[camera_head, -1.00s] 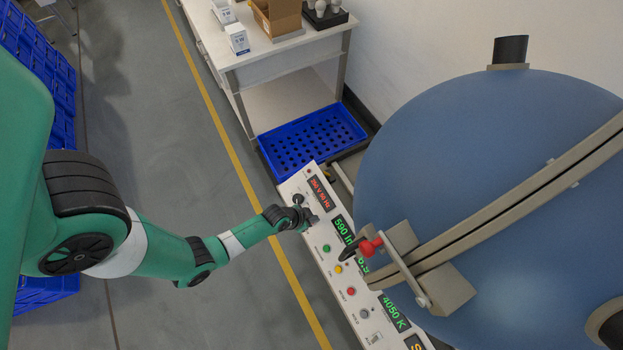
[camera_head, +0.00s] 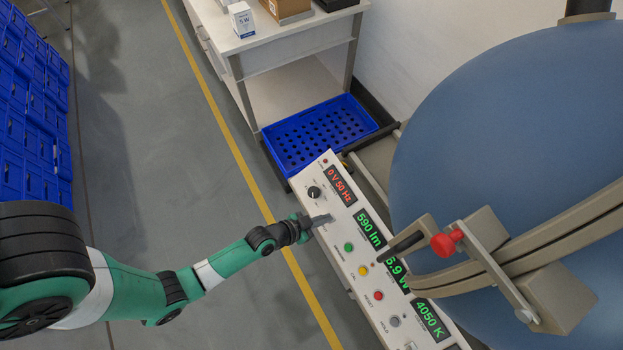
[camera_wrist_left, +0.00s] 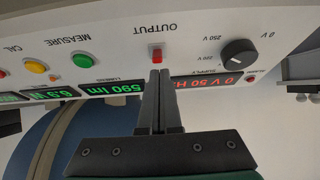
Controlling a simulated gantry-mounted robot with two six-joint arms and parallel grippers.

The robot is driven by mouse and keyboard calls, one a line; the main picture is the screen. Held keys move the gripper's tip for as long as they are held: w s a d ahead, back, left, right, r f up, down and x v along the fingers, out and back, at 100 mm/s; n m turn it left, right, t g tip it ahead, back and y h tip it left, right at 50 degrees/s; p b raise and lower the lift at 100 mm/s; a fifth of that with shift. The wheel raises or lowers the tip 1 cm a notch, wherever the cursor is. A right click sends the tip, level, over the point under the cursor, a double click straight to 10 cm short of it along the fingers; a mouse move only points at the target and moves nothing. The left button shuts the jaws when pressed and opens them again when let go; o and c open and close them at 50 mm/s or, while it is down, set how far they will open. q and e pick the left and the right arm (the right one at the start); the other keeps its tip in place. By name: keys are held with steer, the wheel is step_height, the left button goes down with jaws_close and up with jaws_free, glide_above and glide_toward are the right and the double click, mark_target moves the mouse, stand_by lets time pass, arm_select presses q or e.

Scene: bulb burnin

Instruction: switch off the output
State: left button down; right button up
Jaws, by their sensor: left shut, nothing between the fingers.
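The control panel (camera_head: 335,235) stands in front of the blue sphere. Its red OUTPUT switch (camera_wrist_left: 156,54) shows in the left wrist view, below the OUTPUT label. My left gripper (camera_head: 322,219) is shut and empty at the panel, beside the black voltage knob (camera_head: 314,192). In the left wrist view its fingertips (camera_wrist_left: 160,72) point at the switch, right at its edge; I cannot tell whether they touch it. The knob (camera_wrist_left: 239,53) also shows there. The red supply display (camera_head: 341,186) reads 0 V 50 Hz. The switch is hidden in the head view. My right gripper is not in view.
Green (camera_head: 348,247), yellow (camera_head: 363,271) and red (camera_head: 378,295) buttons line the panel. The sphere (camera_head: 510,130) with its red-knobbed latch (camera_head: 445,243) is close on the right. A blue crate (camera_head: 285,165) lies beyond the panel. Open floor lies left.

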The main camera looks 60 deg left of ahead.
arm_select(q)
steer(key=shift+a+r, duration=0.1)
steer(key=shift+w+d, duration=0.2)
steer(key=shift+s+r+p, duration=0.2)
steer(key=shift+s+p, duration=0.15)
steer(key=shift+s, duration=0.45)
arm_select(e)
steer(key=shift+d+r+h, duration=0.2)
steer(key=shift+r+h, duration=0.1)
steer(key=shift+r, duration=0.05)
arm_select(q)
steer(key=shift+s, duration=0.1)
